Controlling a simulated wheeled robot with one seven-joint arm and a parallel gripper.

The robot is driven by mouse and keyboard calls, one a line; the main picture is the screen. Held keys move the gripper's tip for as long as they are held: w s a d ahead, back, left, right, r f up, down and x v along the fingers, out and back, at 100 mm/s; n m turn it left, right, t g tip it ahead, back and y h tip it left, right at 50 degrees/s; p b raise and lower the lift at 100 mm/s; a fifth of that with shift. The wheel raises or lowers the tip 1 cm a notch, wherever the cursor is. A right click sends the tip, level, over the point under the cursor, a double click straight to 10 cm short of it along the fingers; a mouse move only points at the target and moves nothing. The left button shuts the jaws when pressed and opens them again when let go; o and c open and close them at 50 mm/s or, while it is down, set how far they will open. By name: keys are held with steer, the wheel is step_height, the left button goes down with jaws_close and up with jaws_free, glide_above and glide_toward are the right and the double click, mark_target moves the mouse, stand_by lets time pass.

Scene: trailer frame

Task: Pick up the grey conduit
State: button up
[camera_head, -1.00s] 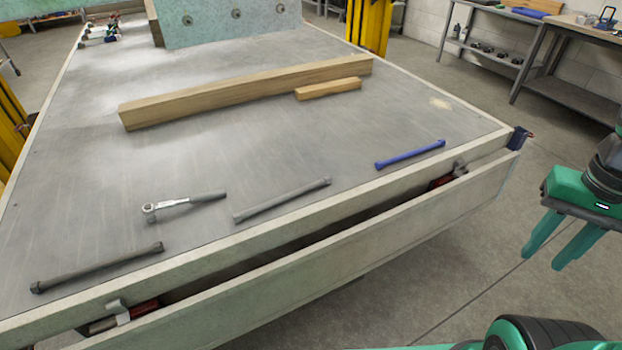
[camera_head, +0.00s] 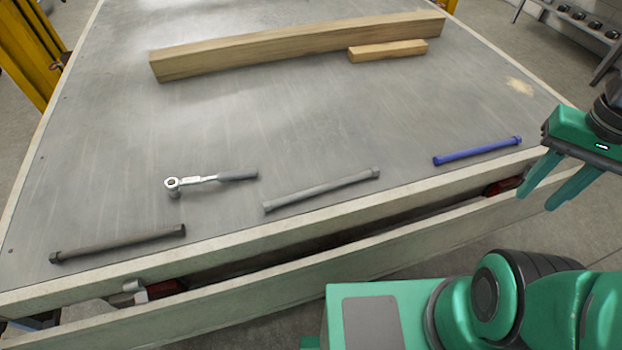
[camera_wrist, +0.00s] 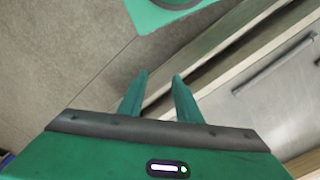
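A light grey conduit (camera_head: 322,190) with thicker ends lies flat on the trailer bed near its front edge, in the middle of the head view. A darker grey conduit (camera_head: 118,244) lies to its left, and a blue conduit (camera_head: 478,151) to its right. My gripper (camera_head: 537,204) is at the right, off the trailer's front edge and apart from all conduits. Its two fingers stand apart with nothing between them, also in the wrist view (camera_wrist: 160,74). A grey rod (camera_wrist: 273,66) shows at the right of the wrist view; I cannot tell which conduit it is.
A ratchet (camera_head: 210,180) lies left of the light grey conduit. A long wooden beam (camera_head: 300,46) and a short wood block (camera_head: 388,51) lie farther back.

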steer(key=shift+w+a, duration=0.1)
steer(key=shift+w, duration=0.1)
steer(key=shift+o, duration=0.9)
steer(key=w+a+f+n+h, duration=0.1)
steer(key=w+a+n, duration=0.4)
steer(key=w+n, duration=0.45)
steer(key=n+y, duration=0.1)
steer(key=n, duration=1.8)
glide_above(323, 186)
step_height(323, 186, down, 12)
steer(key=f, duration=0.4)
steer(key=shift+w+d, duration=0.2)
steer(key=shift+w, duration=0.05)
steer(key=shift+s+a+f, duration=0.1)
steer(key=shift+f, duration=1.45)
steer(key=shift+s+a+f, duration=0.1)
steer(key=shift+f, duration=1.45)
